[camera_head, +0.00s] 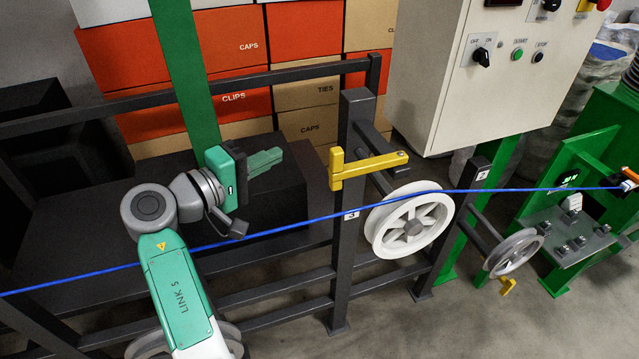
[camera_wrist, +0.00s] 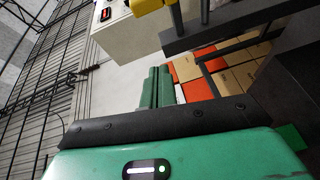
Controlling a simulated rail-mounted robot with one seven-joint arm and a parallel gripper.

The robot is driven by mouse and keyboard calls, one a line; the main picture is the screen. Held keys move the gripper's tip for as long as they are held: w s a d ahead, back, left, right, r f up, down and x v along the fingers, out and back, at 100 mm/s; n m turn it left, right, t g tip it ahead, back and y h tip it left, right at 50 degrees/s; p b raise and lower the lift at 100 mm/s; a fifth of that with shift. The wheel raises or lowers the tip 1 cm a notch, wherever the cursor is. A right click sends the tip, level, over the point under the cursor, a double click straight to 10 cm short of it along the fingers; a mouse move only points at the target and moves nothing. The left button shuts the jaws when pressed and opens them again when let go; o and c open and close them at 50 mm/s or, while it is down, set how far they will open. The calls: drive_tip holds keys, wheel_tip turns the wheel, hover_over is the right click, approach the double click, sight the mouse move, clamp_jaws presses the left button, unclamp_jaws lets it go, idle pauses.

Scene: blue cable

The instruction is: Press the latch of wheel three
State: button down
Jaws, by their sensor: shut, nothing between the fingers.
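Wheel three (camera_head: 410,226) is a white spool to the right of the dark post with the "3" label (camera_head: 350,215). Its yellow latch (camera_head: 370,166) sticks out roughly level above the wheel, with a short upright piece at its left end. A yellow part at the top of the wrist view (camera_wrist: 147,5) looks like this latch. My gripper (camera_head: 266,161) is left of the latch, apart from it, with its green fingers shut and empty, pointing right. The shut fingers also show in the wrist view (camera_wrist: 157,88). The blue cable (camera_head: 300,227) runs across wheel three's upper part.
A smaller wheel (camera_head: 513,253) stands to the right, with a yellow latch (camera_head: 507,286) hanging below it. A control cabinet (camera_head: 435,75) hangs at upper right. Dark rails and stacked boxes (camera_head: 235,35) lie behind my gripper. Another wheel is partly hidden at lower left.

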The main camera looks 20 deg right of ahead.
drive_tip(key=shift+s+a+f+n+g+h, duration=0.1)
drive_tip(key=shift+f+n+g+h, duration=0.2)
drive_tip(key=shift+f+g+h, duration=0.4)
drive_tip(key=d+p, duration=0.1)
drive_tip(key=d, duration=0.8)
drive_tip(key=shift+s+d, duration=0.25)
drive_tip(key=shift+s, duration=0.15)
